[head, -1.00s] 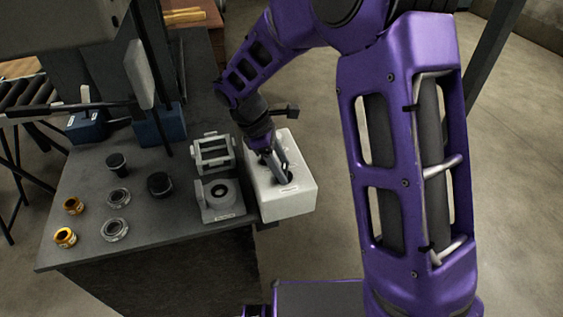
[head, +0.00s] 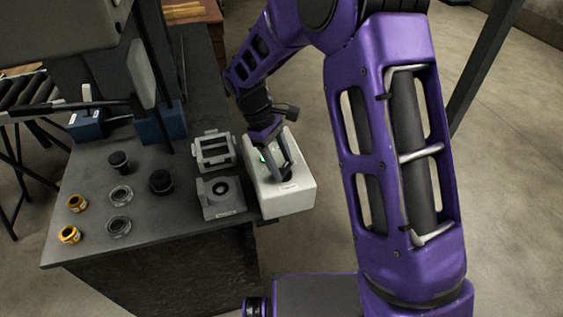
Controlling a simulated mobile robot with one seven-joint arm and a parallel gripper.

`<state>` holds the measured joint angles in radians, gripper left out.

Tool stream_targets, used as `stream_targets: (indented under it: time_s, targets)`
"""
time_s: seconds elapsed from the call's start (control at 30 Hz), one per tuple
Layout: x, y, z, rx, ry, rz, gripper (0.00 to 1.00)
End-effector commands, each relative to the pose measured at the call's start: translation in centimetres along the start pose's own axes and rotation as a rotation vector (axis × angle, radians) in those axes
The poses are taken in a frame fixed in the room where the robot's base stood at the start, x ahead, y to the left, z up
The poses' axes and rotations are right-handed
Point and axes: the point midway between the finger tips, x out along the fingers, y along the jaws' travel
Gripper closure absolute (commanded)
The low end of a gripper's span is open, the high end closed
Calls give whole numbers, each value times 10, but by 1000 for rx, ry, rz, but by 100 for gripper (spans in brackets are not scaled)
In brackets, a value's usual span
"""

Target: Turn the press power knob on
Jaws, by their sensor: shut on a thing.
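The press power box (head: 290,200) is a white block at the right edge of the dark table. Its dark knob (head: 272,175) sits on the top face, partly hidden by my fingers. My gripper (head: 277,168) reaches down from above, its fingers shut on the knob. A small green light (head: 263,157) glows on the box top, just left of my fingers. The knob's exact angle is too small to tell.
Two grey fixtures, an open frame (head: 213,150) and a block with a round hole (head: 220,197), stand close left of the box. Black, silver and brass round parts lie further left on the table (head: 150,222). Floor is open to the right.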

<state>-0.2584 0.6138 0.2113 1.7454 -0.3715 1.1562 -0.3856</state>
Motion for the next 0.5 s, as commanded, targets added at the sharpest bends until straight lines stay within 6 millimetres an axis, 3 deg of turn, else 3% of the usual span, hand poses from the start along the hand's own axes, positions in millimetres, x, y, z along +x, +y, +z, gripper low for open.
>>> stream_targets:
  time_s: [0.2,0.23,0.4,0.5]
  targets:
    - [1,-1,0,2,1,-3,96]
    - [1,-1,0,2,1,-3,38]
    - [1,0,0,2,0,-2,10]
    - [0,0,0,1,0,-1,10]
